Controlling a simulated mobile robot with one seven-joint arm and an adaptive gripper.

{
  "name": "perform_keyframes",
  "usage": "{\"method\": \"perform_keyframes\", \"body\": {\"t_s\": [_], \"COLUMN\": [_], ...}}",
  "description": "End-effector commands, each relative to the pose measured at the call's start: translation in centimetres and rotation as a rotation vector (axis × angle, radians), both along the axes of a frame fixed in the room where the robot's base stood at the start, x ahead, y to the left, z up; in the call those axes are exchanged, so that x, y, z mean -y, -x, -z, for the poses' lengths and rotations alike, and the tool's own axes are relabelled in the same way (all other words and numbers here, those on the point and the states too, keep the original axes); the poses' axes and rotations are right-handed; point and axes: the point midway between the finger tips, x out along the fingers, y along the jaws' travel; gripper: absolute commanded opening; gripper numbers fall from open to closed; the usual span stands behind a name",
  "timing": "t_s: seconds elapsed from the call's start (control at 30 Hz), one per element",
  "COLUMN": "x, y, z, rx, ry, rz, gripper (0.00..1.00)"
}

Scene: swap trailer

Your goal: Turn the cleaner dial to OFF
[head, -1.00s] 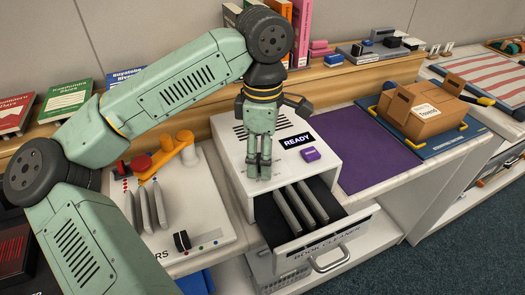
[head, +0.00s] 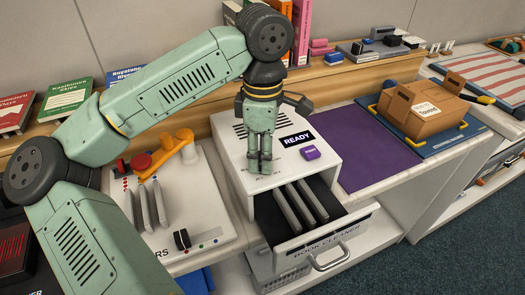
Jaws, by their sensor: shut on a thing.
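The book cleaner (head: 322,168) is a white box with a black READY display (head: 297,141) and a purple button (head: 310,153) on its top front. Its drawer (head: 318,242) is pulled open and shows several grey upright dividers. My gripper (head: 259,168) points down at the cleaner's front top, left of the display, with its fingers close together. The dial is hidden behind the fingers; small marks show on the panel around them. I cannot see which mark the dial points to.
A white device (head: 205,215) with grey plates, an orange lever and a black knob stands at left. A purple mat (head: 385,150) and a cardboard box (head: 425,105) on a blue tray lie to the right. Books line the back ledge.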

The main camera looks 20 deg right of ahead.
Motion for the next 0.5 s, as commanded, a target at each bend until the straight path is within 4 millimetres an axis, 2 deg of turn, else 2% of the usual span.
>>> {"method": "perform_keyframes", "body": {"t_s": [0.27, 0.5], "x": [-0.03, -0.03], "y": [-0.07, -0.10], "z": [0.17, 0.35], "rx": [0.003, 0.003], "ry": [0.000, -0.001], "rz": [-0.056, -0.211], "gripper": [0.06, 0.06]}}
